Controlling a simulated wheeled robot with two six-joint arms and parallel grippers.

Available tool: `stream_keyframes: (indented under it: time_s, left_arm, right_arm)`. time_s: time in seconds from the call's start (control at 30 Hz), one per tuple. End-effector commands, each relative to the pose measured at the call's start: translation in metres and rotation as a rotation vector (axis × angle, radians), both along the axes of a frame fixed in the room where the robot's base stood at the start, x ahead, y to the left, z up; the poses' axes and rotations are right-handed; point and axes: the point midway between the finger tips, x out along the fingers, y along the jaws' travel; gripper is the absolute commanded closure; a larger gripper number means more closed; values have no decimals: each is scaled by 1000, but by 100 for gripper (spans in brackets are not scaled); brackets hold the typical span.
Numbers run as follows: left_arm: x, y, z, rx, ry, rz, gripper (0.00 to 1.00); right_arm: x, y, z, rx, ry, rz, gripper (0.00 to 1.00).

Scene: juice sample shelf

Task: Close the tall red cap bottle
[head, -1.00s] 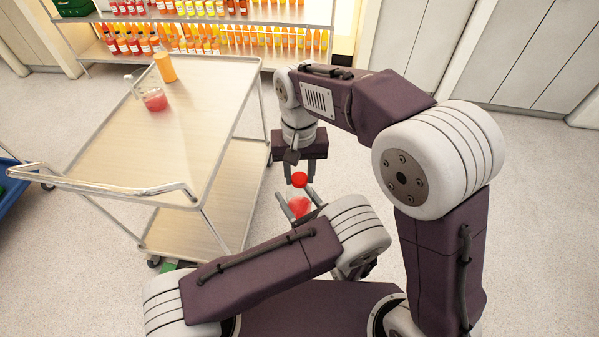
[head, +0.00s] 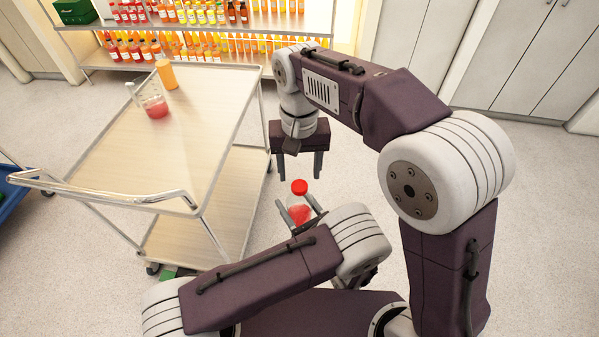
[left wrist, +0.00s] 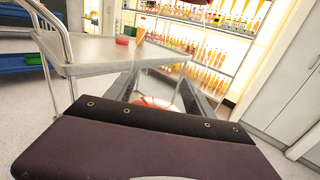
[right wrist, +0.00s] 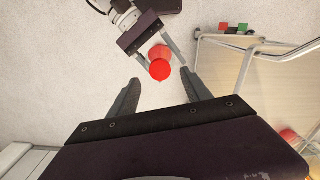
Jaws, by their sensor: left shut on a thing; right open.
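The tall bottle (head: 299,213) has a red cap (head: 299,187) sitting on its top and red liquid inside. My left gripper (head: 298,209) is shut around the bottle's body and holds it off the floor, in front of the cart. My right gripper (head: 300,168) is open and empty, fingers pointing down, just above the cap. In the right wrist view the red cap (right wrist: 160,69) shows beyond and between the open fingers (right wrist: 160,90), apart from them. In the left wrist view the bottle is mostly hidden behind my gripper body; only a reddish-white part (left wrist: 155,103) shows. How tightly the cap sits cannot be told.
A wheeled cart (head: 110,165) stands at the left with a metal handle rail. On it are a beaker of red liquid (head: 157,108) and an orange container (head: 167,75). A shelf of juice bottles (head: 200,45) is at the back. Floor to the right is clear.

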Motion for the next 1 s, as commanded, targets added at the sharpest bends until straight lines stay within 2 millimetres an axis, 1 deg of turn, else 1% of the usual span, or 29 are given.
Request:
stream_keyframes:
  time_s: [0.17, 0.23, 0.27, 0.37, 0.4, 0.5, 0.63, 0.7, 1.0]
  left_arm:
    - [0, 0, 0, 1, -1, 0, 100]
    - [0, 0, 1, 1, -1, 0, 100]
    - [0, 0, 1, 1, -1, 0, 100]
    - [0, 0, 1, 1, -1, 0, 100]
    - [0, 0, 1, 1, -1, 0, 100]
    - [0, 0, 1, 1, -1, 0, 100]
    - [0, 0, 1, 1, -1, 0, 100]
    - [0, 0, 1, 1, -1, 0, 100]
    - [0, 0, 1, 1, -1, 0, 100]
  right_arm:
    - [0, 0, 0, 0, 0, 7, 44]
    - [-1, -1, 0, -1, 3, 64, 44]
    - [-1, -1, 0, -3, 7, 112, 44]
    - [-4, -3, 4, -7, 19, 346, 44]
    - [-4, -3, 7, -6, 21, 450, 44]
    - [-4, -3, 15, -3, 25, 689, 44]
    - [-3, -2, 26, 1, 21, 904, 44]
    - [-1, -1, 32, 3, 10, 961, 44]
    - [1, 0, 35, 5, 0, 956, 44]
